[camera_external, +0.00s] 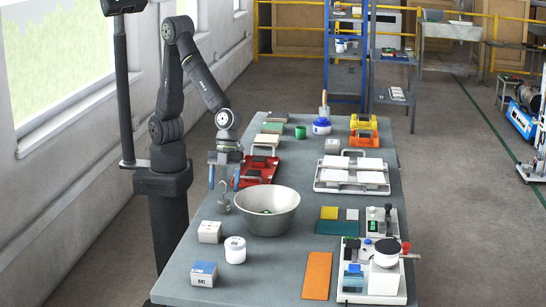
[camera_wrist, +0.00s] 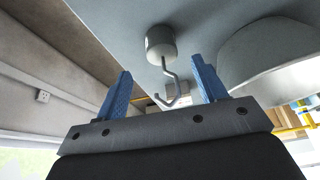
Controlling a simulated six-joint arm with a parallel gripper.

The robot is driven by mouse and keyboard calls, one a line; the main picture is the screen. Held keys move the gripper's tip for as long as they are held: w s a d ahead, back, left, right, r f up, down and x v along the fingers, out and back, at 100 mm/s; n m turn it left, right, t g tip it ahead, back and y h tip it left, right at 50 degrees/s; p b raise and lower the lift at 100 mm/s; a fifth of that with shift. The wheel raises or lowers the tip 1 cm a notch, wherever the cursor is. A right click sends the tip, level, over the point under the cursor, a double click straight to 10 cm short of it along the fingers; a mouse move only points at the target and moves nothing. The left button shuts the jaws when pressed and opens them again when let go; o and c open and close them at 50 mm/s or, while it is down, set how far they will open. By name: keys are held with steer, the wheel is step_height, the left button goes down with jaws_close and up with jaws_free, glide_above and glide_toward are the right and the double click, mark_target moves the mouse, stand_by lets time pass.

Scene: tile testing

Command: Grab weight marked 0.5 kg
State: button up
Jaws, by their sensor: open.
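A small grey weight with a metal hook (camera_external: 224,206) stands upright on the table, left of the metal bowl. It also shows in the wrist view (camera_wrist: 160,42), with its hook pointing toward my gripper. No marking on it is readable. My gripper (camera_external: 223,183) is open, with its two blue fingers pointing down just above the weight. In the wrist view my gripper (camera_wrist: 161,66) has the hook between its spread fingers, with a gap on both sides. Nothing is held.
The large metal bowl (camera_external: 249,208) stands close to the right of the weight. A light box (camera_external: 209,232), a white jar (camera_external: 235,252) and a blue-sided box (camera_external: 204,274) stand in front. A red tray (camera_external: 262,175) lies behind. The grey table (camera_external: 270,277) has bare room at the front.

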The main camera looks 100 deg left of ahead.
mark_target(224, 199)
steer(key=x, duration=0.5)
steer(key=shift+w, duration=0.15)
jaws_close()
